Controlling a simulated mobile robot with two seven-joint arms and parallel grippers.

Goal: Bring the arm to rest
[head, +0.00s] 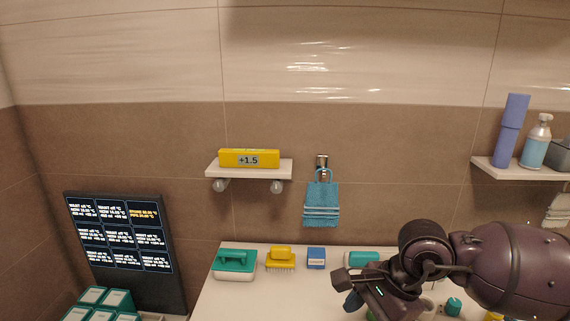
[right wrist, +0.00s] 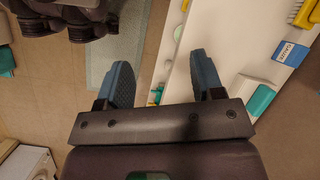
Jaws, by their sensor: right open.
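My right arm (head: 510,270) comes in from the right in the head view, bent over the right part of the white counter (head: 225,300). Its gripper (head: 353,299) hangs low near the bottom edge, partly hidden by its own wrist. In the right wrist view the right gripper (right wrist: 164,80) is open, its two blue pads wide apart with nothing between them. The counter edge (right wrist: 183,75) and the floor show beyond the pads. My left gripper is not in view.
A blue towel (head: 321,203) hangs above. A shelf (head: 545,173) with bottles is at right. A dark screen panel (head: 120,240) stands left.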

